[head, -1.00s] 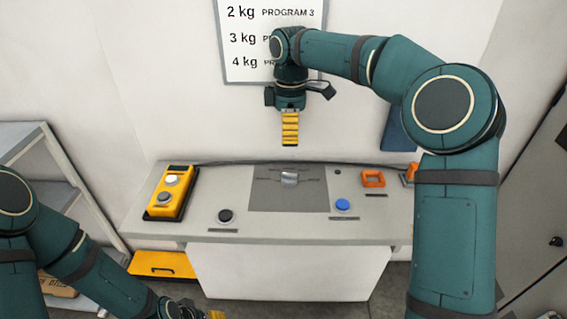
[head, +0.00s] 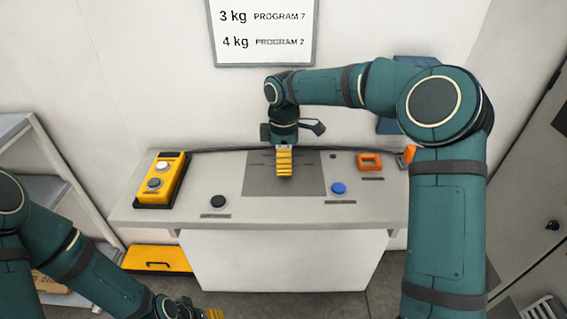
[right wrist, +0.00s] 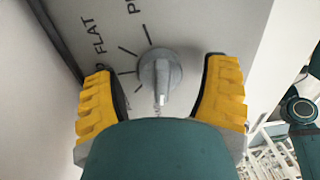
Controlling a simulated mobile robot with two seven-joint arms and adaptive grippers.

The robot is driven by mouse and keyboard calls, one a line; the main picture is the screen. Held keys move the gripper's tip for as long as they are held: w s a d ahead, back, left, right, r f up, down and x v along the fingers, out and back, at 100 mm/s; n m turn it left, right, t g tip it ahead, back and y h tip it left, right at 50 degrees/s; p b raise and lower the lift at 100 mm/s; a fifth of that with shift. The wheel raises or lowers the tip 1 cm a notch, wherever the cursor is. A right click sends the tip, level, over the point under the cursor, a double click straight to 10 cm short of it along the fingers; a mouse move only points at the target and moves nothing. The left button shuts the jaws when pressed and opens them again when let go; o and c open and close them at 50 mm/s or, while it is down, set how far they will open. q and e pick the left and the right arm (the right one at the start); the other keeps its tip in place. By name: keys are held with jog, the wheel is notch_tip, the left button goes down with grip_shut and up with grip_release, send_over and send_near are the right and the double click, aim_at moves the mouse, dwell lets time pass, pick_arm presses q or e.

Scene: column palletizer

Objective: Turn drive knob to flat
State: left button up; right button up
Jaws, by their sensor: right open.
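The drive knob (right wrist: 160,75) is a grey round knob with a raised grip bar, on a grey panel with tick marks. In the right wrist view the label FLAT (right wrist: 94,36) is at its upper left, and a label starting with P is cut off at the top. The bar's pale end points toward my wrist, away from FLAT. My right gripper (head: 284,171) is open, its yellow fingers on both sides of the knob with gaps. In the head view it hides the knob. My left gripper (head: 212,314) is partly cut off at the bottom edge.
The console (head: 390,208) also carries a yellow box (head: 162,180) with buttons, a black button (head: 218,202), a blue button (head: 338,188) and an orange square frame (head: 369,162). A wall sign (head: 262,62) hangs behind. A shelf (head: 45,155) stands at left.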

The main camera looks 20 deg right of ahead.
jog(key=shift+f, duration=0.1)
jog(key=c, duration=1.2)
